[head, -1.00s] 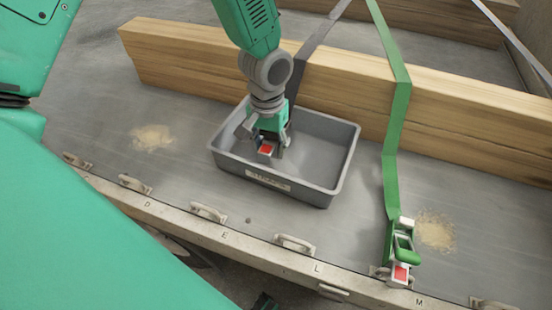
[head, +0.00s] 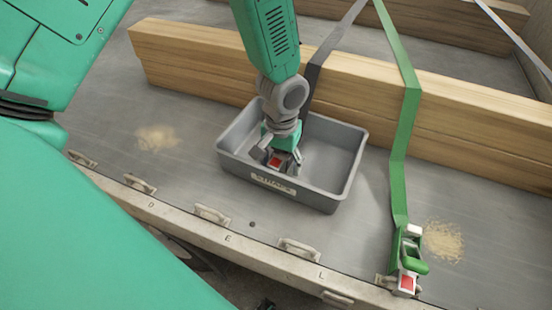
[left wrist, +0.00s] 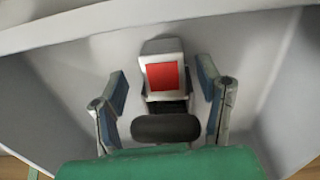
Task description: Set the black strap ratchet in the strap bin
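The strap bin (head: 345,185) is a grey open tray with a label on its front wall. My left gripper (head: 277,160) reaches down into its left front part. The black strap ratchet (head: 275,162) shows a red square in a pale frame and sits between the fingers, inside the bin walls. In the left wrist view the ratchet (left wrist: 163,75) has a dark rounded handle. The left gripper (left wrist: 162,90) has its fingers spread, with a gap on each side of the ratchet. Whether the ratchet rests on the bin floor is hard to tell. My right gripper is not seen.
A green strap (head: 403,130) runs over the timber beams (head: 200,60) to a green ratchet (head: 409,260) at the deck edge. A dark grey strap (head: 325,52) comes down behind the bin. Handles line the front rail (head: 212,214).

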